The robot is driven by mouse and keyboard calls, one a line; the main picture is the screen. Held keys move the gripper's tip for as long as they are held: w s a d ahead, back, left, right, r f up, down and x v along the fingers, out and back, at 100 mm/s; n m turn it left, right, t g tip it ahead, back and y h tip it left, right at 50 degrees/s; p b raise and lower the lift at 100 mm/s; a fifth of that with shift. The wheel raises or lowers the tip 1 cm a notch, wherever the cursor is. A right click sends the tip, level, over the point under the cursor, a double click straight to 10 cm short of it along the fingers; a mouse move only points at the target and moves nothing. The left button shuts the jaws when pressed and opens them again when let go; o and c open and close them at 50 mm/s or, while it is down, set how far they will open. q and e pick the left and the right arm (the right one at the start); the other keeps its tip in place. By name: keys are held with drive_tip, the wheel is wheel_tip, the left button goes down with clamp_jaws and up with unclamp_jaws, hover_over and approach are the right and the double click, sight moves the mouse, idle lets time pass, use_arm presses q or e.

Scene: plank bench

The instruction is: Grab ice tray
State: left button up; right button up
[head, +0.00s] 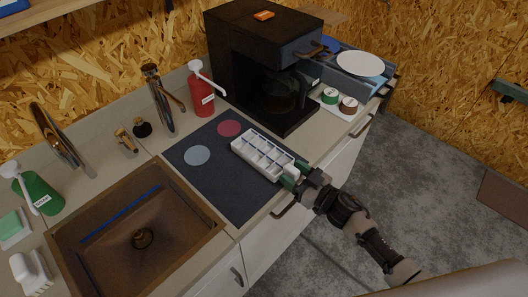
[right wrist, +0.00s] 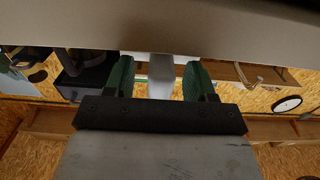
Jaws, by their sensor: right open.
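The white ice tray (head: 262,154) with several compartments lies on the dark mat (head: 240,205) on the counter. My right gripper (head: 289,180) is at the tray's near right end, by the mat's right edge. Its green fingers are open. In the right wrist view, the two green fingers of this gripper (right wrist: 158,82) stand apart, with a pale grey shape between them that I cannot identify for sure. I cannot tell whether the fingers touch the tray. My left gripper is in neither view.
A coffee machine (head: 250,60) stands behind the tray, with a red pump bottle (head: 202,98) to its left. The brown sink (head: 130,235) is left of the mat. Red (head: 229,128) and pale blue (head: 197,155) discs mark the mat. A drawer handle (head: 284,208) juts out below the counter edge.

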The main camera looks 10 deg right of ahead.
drive_tip(key=shift+w+a, duration=0.3)
drive_tip(key=shift+c, duration=0.3)
clamp_jaws()
